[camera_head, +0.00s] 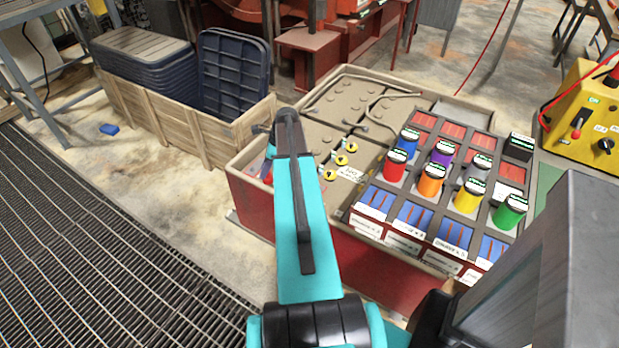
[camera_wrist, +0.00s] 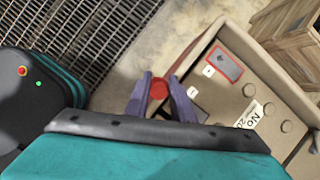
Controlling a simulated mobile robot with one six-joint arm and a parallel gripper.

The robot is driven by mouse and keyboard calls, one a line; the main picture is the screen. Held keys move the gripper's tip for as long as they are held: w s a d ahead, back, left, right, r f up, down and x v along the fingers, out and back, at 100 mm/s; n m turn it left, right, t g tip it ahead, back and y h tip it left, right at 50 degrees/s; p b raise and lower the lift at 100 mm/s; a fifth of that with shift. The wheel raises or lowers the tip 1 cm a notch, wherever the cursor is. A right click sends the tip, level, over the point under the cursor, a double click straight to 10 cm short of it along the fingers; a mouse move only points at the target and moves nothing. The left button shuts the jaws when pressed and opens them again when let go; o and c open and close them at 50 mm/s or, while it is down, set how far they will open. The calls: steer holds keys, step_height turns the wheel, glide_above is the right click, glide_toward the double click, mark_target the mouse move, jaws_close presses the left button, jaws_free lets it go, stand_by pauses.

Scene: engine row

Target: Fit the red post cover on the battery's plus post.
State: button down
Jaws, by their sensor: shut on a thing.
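The red post cover (camera_wrist: 159,88) shows in the wrist view as a small round red piece between the fingertips. My gripper (camera_wrist: 160,87) is shut on it, near the outer edge of a large tan-topped box. That box (camera_head: 258,208) has red sides in the head view. A red-and-grey marked patch (camera_wrist: 228,65) lies on its top in the wrist view, right of the fingers. In the head view my arm hides most of the gripper and the cover.
Several coloured canisters with dark lids, among them a red one (camera_head: 395,166), stand in a rack on the box's right. A wooden crate (camera_head: 180,128) with dark blue bins is at the left. A yellow unit (camera_head: 590,112) stands far right. Metal grating (camera_head: 90,240) covers the floor at left.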

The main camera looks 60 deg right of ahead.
steer(key=s+d+f+m+h, duration=0.2)
steer(key=s+d+f+m, duration=0.4)
steer(key=s+d, duration=0.5)
steer(key=shift+s+f+t+b, duration=0.3)
steer(key=shift+s+f+b, duration=0.1)
steer(key=shift+s, duration=0.4)
steer(key=shift+w+r+p, duration=0.2)
steer(key=shift+r+p, duration=0.1)
steer(key=shift+p, duration=0.2)
steer(key=shift+w+r+p, duration=0.15)
steer(key=shift+r+p, duration=0.1)
steer(key=shift+p, duration=0.25)
steer(key=shift+f+b, duration=1.3)
steer(key=shift+f, duration=2.55)
steer(key=shift+f, duration=0.1)
steer(key=c, duration=1.5)
jaws_free()
steer(key=shift+o, duration=0.2)
steer(key=shift+a, duration=0.1)
